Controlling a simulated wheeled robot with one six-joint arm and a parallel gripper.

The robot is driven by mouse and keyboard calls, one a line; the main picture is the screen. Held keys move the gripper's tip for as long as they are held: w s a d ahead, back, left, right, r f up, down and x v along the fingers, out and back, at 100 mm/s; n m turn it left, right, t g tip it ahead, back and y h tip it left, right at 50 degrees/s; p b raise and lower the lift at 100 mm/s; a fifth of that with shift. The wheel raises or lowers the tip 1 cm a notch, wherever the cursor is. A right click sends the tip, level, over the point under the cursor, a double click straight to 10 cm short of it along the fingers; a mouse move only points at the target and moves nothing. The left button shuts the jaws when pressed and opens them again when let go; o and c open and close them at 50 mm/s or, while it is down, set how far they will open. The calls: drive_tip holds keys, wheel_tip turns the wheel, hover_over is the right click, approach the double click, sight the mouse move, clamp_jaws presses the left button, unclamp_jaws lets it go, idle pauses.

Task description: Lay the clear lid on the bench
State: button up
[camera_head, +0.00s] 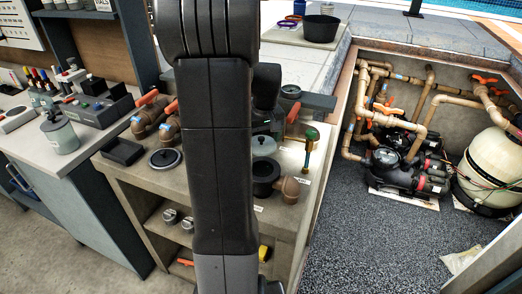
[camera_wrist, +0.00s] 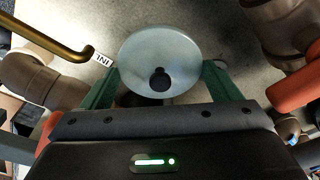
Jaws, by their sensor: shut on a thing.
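The clear lid (camera_wrist: 150,45) is a pale, see-through disc with a dark round knob near its lower edge in the wrist view. My gripper (camera_wrist: 161,73) has its green fingers on both sides of the lid and is shut on it. In the head view the lid (camera_head: 264,145) is a small pale disc just right of my arm, over the bench (camera_head: 140,187). The bench top (camera_wrist: 112,25) shows beneath the lid in the wrist view. I cannot tell the exact gap between them. My arm hides the bench's middle.
Brown pipes with orange handles (camera_head: 148,112) stand at the bench's back left. A black tray (camera_head: 122,152) and a dark round lid (camera_head: 165,160) lie at left. A black pot with a brown elbow (camera_head: 268,176) and a brass-and-green tool (camera_head: 310,145) are close on the right.

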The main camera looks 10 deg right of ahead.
sight(262, 145)
drive_tip(key=shift+f, duration=2.35)
drive_tip(key=shift+f, duration=0.2)
drive_tip(key=o, duration=0.9)
drive_tip(key=shift+r, duration=0.1)
drive_tip(key=r, duration=0.4)
drive_tip(key=s+r, duration=0.1)
drive_tip(key=r, duration=0.3)
drive_tip(key=s+r, duration=0.1)
drive_tip(key=r, duration=0.3)
drive_tip(key=shift+d, duration=0.15)
drive_tip(key=shift+w+r, duration=0.1)
